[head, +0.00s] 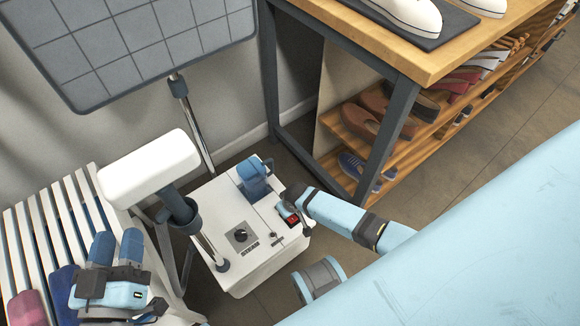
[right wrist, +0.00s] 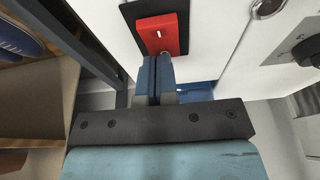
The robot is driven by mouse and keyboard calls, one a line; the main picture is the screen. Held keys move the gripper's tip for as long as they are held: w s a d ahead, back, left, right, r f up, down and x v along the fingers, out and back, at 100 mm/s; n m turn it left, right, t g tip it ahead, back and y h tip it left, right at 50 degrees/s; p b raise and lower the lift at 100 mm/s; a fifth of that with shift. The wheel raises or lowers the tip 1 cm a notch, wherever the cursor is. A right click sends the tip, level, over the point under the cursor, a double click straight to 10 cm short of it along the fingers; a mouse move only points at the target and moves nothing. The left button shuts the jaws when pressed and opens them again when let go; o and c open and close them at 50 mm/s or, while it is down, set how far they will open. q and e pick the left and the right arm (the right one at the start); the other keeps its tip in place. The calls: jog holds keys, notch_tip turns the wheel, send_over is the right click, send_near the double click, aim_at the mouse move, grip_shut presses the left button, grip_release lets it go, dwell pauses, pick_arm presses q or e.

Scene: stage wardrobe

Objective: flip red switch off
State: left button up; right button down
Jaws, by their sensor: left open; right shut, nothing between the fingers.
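The red switch (head: 293,219) is on the top of a white machine (head: 215,205), near its right edge. In the right wrist view the red switch (right wrist: 163,36) sits on a black plate, with a small white mark on its face. My right gripper (head: 285,209) is over this corner; in the right wrist view its blue fingers (right wrist: 157,62) are together and empty, their tips at the switch's near edge. I cannot tell whether they touch it. My left gripper (head: 117,243) is open and empty at the lower left, far from the switch, above a white slatted rack.
A black dial (head: 240,235) and a blue part (head: 255,176) are also on the machine's top. A white-headed post (head: 150,165) rises at its left. The white slatted rack (head: 42,232) stands left. A wooden table (head: 455,48) with shoe shelves stands behind right.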

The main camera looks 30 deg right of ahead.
aim_at(294, 217)
jog(key=shift+s+d+f, duration=0.1)
jog(key=shift+s+f, duration=0.2)
jog(key=shift+s, duration=0.05)
jog(key=shift+s+p, duration=0.65)
jog(key=shift+p, duration=0.1)
jog(key=shift+s+d, duration=0.1)
jog(key=shift+s, duration=0.15)
pick_arm(q)
jog(key=shift+r, duration=0.65)
pick_arm(e)
jog(key=shift+f, duration=0.1)
notch_tip(294, 217, up, 6)
jog(key=p, duration=0.6)
jog(key=shift+f, duration=0.2)
pick_arm(q)
jog(key=s+a+f+g+y+p, duration=0.3)
jog(key=a+f+g+y, duration=0.1)
jog(key=f, duration=0.6)
jog(key=shift+s+a+f+g, duration=0.15)
jog(key=shift+a+g, duration=0.55)
jog(key=shift+a, duration=0.2)
pick_arm(e)
jog(key=s+v, duration=0.1)
jog(key=v, duration=0.8)
jog(key=shift+d+f, duration=0.1)
jog(key=shift+f, duration=0.1)
